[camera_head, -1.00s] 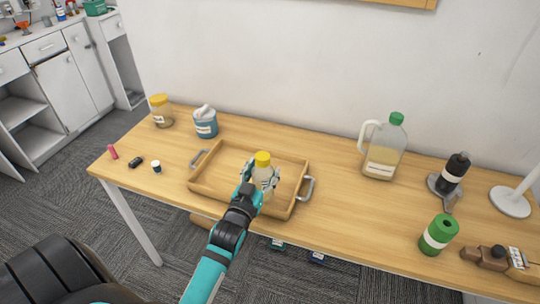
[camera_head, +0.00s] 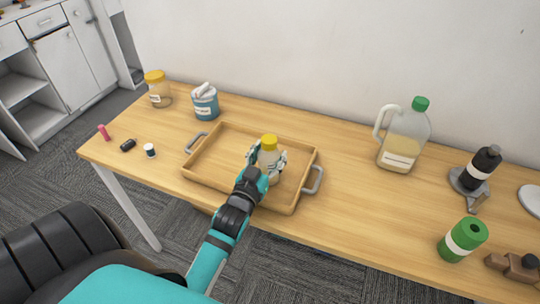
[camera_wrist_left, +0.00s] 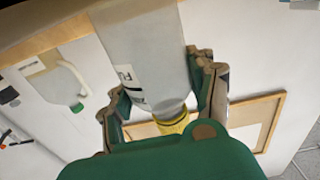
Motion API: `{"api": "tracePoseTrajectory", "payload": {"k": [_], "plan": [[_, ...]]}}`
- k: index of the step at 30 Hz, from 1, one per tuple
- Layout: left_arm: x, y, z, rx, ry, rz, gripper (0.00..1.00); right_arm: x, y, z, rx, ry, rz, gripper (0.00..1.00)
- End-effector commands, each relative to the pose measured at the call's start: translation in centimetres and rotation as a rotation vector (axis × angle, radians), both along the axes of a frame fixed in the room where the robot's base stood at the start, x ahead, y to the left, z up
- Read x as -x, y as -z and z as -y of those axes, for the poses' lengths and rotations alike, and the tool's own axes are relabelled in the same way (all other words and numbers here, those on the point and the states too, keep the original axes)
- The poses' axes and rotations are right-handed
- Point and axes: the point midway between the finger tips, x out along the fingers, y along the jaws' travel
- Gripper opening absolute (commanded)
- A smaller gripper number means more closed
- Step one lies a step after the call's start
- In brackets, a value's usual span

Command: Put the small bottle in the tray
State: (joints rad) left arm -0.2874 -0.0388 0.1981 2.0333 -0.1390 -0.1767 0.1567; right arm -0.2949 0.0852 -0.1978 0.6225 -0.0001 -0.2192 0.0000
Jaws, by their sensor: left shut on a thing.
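The small bottle (camera_head: 269,161) is pale with a yellow cap, and stands upright in my left gripper (camera_head: 266,166). It is over the right part of the wooden tray (camera_head: 219,193); whether its base touches the tray floor is hidden by my gripper. In the left wrist view the bottle (camera_wrist_left: 146,62) fills the space between the fingers of my left gripper (camera_wrist_left: 165,95), which are closed around it. The tray has a grey handle at each end and holds nothing else. My right gripper is not in view.
A large jug with a green cap (camera_head: 404,140) stands right of the tray. A yellow-lidded jar (camera_head: 158,90) and a blue tub (camera_head: 205,103) stand behind left. A green cylinder (camera_head: 462,240) and a dark bottle (camera_head: 482,168) are at the right. Small items lie at the left end.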

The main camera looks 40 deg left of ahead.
Motion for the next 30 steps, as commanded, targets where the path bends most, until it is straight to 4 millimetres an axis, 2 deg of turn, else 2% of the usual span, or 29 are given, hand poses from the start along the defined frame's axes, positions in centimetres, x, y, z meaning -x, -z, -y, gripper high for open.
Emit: {"api": "tracePoseTrajectory", "payload": {"k": [5,6,11,21,26,30], "plan": [[0.0,0.5,0.0,0.0,0.0,0.0,0.17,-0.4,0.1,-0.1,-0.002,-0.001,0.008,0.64],[0.0,0.4,0.0,0.0,0.0,-0.001,0.61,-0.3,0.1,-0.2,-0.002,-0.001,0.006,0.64],[0.0,0.4,0.0,0.0,0.0,0.0,0.81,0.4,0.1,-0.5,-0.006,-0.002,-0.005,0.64],[0.0,-0.3,0.0,-0.002,0.001,0.003,0.81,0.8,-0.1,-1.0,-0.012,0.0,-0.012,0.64],[2.3,0.2,0.5,0.001,0.0,-0.003,0.81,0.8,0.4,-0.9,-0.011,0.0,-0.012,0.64],[5.4,0.2,1.2,0.001,0.0,-0.004,0.81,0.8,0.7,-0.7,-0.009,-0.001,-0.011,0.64]]}}
